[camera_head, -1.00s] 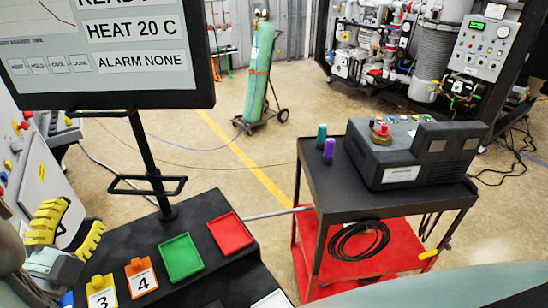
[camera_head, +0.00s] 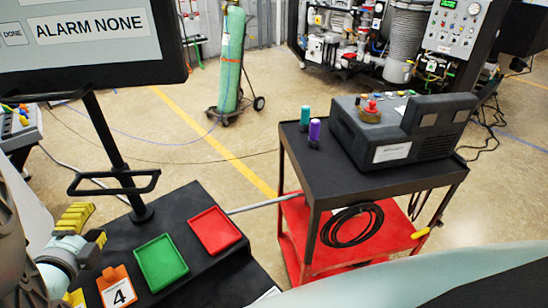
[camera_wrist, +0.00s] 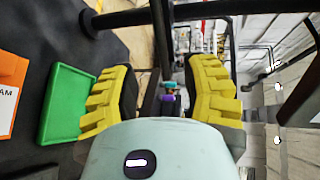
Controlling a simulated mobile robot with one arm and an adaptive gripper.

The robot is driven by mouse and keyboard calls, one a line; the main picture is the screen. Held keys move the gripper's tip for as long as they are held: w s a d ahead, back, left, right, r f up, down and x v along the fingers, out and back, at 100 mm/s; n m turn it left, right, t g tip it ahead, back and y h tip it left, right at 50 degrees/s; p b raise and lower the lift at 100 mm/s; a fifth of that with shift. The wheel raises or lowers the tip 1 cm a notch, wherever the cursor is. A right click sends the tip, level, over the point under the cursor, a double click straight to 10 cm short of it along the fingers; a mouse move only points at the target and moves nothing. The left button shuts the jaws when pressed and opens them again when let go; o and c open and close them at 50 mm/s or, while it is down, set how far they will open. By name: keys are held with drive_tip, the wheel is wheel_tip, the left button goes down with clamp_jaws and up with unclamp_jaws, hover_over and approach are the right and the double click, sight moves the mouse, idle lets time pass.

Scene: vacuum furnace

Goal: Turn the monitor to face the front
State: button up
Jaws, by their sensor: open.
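The monitor (camera_head: 95,45) is at the upper left of the head view, cut off by the frame, its lit screen showing "ALARM NONE". It stands on a black pole (camera_head: 104,130) with a black loop handle (camera_head: 140,189) low on it. My gripper (camera_head: 86,228) is open and empty, just below and left of the handle in the head view. In the wrist view, my yellow fingers (camera_wrist: 160,98) are spread apart. A black handle bar (camera_wrist: 161,40) shows ahead of the gap between them, and the pole (camera_wrist: 130,17) crosses the top. Contact is not visible.
Green tray (camera_head: 160,262), red tray (camera_head: 214,231) and orange card 4 (camera_head: 117,290) lie on the black stand base. A red-and-black cart (camera_head: 300,160) with a dark control box (camera_head: 400,150) stands right. Open floor lies behind, with a gas cylinder (camera_head: 230,65).

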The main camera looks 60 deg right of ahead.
sight(113, 194)
drive_tip(key=p+x, duration=0.1)
drive_tip(key=x, duration=0.1)
drive_tip(key=p+x, duration=0.1)
drive_tip(key=p, duration=0.1)
drive_tip(key=p+x, duration=0.1)
drive_tip(key=x, duration=0.1)
drive_tip(key=shift+w+d+r+p, duration=0.2)
drive_tip(key=shift+d+r+p, duration=0.1)
drive_tip(key=shift+p, duration=0.05)
drive_tip(key=shift+f+p+x, duration=0.15)
drive_tip(key=shift+p+x, duration=0.2)
drive_tip(key=shift+x, duration=1.05)
drive_tip(key=shift+f+p+x, duration=0.15)
drive_tip(key=shift+p+x, duration=0.2)
drive_tip(key=shift+x, duration=1.1)
drive_tip(key=shift+s+a, duration=0.1)
drive_tip(key=shift+c, duration=0.2)
clamp_jaws()
